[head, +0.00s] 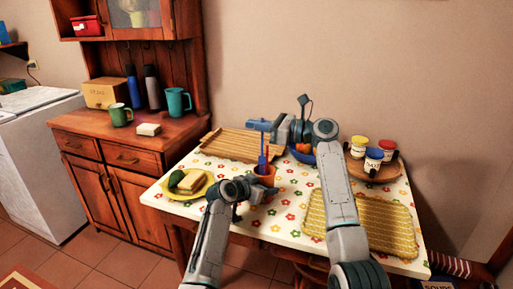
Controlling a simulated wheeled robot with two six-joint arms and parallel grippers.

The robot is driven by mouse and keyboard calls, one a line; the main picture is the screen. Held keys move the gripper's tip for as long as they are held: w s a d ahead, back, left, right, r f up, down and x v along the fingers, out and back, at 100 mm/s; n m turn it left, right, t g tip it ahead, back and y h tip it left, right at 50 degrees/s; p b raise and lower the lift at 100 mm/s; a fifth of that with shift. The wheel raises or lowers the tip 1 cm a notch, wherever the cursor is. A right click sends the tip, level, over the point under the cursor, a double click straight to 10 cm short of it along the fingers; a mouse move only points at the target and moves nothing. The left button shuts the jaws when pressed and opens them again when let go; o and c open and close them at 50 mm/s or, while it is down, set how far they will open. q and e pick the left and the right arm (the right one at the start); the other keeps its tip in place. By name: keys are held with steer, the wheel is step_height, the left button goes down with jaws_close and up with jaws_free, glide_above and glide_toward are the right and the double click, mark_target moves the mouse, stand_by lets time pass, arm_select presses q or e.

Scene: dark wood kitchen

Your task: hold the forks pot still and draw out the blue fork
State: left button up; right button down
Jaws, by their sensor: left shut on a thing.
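The forks pot (266,177) is a small terracotta-orange pot on the flowered tabletop, right of the yellow plate. The blue fork (262,158) stands upright in it, its upper part rising above the rim. My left gripper (252,190) is low at the pot's front left side and shut on the pot, partly covering it. My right gripper (262,125) is above and behind the pot, near the fork's top end. Its fingers are too small to tell whether they are open or touch the fork.
A slatted wooden board (237,147) lies behind. A blue bowl (296,156) with orange fruit is partly behind my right arm. Several lidded jars stand on a round board (361,168). A yellow mat (392,225) lies at right.

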step_height(320, 180, up, 7)
steer(key=shift+f, duration=0.1)
arm_select(q)
steer(key=o, duration=1.1)
steer(key=shift+c, duration=0.2)
